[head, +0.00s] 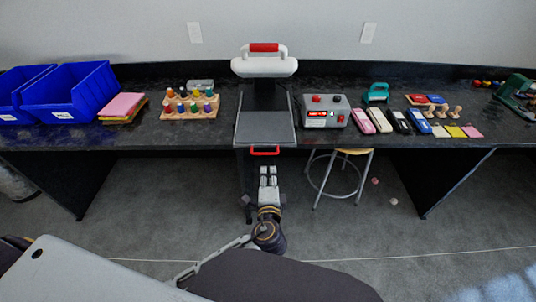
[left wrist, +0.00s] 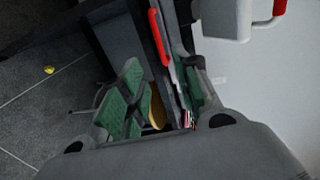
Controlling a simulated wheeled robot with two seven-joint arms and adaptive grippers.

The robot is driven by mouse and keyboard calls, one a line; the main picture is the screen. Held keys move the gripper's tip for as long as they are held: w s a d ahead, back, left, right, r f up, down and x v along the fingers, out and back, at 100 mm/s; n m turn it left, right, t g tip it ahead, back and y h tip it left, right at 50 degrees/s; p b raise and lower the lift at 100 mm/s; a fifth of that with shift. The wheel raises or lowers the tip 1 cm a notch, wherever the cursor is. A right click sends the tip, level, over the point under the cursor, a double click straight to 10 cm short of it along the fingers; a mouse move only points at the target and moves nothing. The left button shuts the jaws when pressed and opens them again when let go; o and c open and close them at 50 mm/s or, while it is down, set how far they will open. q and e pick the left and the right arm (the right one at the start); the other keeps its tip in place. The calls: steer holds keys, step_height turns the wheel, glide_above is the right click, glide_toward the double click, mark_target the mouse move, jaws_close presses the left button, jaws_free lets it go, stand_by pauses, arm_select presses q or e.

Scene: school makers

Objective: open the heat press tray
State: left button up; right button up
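The heat press stands at the middle of the bench, with a white upper part (head: 264,67) and a red top handle (head: 264,47). Its flat grey tray (head: 265,127) lies below, at the bench's front edge. A red tray handle (head: 264,151) sticks out at the tray's front. My left gripper (head: 268,170) is just in front of and below that handle, pointing at it. In the left wrist view its green-padded fingers (left wrist: 164,75) are apart and empty, with the red tray handle (left wrist: 160,38) beyond the tips. My right gripper is not in view.
Left of the press are a peg block (head: 190,106) and blue bins (head: 72,92). A control box (head: 325,111) and several staplers (head: 380,120) stand right. A stool (head: 340,175) stands under the bench, right of my gripper.

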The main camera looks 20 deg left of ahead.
mark_target(268, 153)
arm_select(q)
steer(key=shift+w, duration=0.1)
stand_by(0.3)
steer(key=shift+x, duration=6.8)
steer(key=shift+c, duration=0.4)
jaws_close()
